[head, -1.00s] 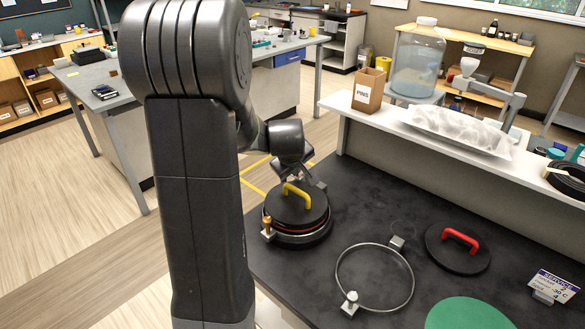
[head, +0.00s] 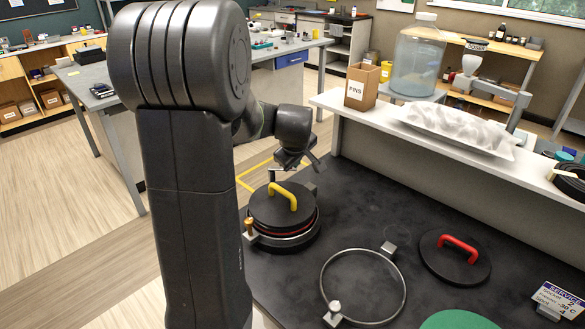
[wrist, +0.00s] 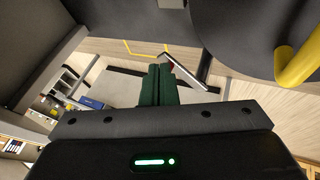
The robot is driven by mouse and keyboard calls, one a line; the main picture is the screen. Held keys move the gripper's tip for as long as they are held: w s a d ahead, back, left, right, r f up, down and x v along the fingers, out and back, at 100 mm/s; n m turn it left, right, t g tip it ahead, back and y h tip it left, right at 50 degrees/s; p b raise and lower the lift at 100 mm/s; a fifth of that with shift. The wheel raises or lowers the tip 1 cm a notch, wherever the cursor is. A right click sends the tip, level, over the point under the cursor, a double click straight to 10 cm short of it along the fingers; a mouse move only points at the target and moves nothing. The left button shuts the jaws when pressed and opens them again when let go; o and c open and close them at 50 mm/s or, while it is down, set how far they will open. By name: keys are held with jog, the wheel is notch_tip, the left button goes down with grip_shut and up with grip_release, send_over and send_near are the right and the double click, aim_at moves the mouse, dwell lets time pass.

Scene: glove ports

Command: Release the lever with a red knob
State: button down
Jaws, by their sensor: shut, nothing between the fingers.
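A round black lid with a yellow handle (head: 283,196) sits on a port at the counter's left end, with a red ring under it. A small clamp with an orange-brown knob (head: 249,226) is at its near left edge. A thin bar (head: 284,169) shows behind the lid, below my gripper (head: 306,163); I cannot tell whether it is the lever. No red knob shows clearly. In the wrist view my gripper's green fingers (wrist: 160,86) are together and empty. The yellow handle (wrist: 299,62) is at the right there.
An open metal ring (head: 363,286) with two clamps and a black lid with a red handle (head: 457,249) lie to the right. A raised white shelf (head: 420,144) runs behind, holding a cardboard box (head: 361,87) and a wrapped tray. Dark counter lies bare between.

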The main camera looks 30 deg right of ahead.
jog(key=shift+w+d+b, duration=0.65)
jog(key=shift+w+d, duration=0.2)
jog(key=shift+w, duration=0.1)
jog(key=shift+r, duration=0.1)
jog(key=b+v, duration=0.1)
jog(key=v, duration=1.2)
jog(key=shift+s+r, duration=0.2)
jog(key=shift+r, duration=0.1)
jog(key=shift+f, duration=0.1)
jog(key=p+x, duration=0.1)
jog(key=x, duration=1.2)
jog(key=shift+w+f, duration=0.25)
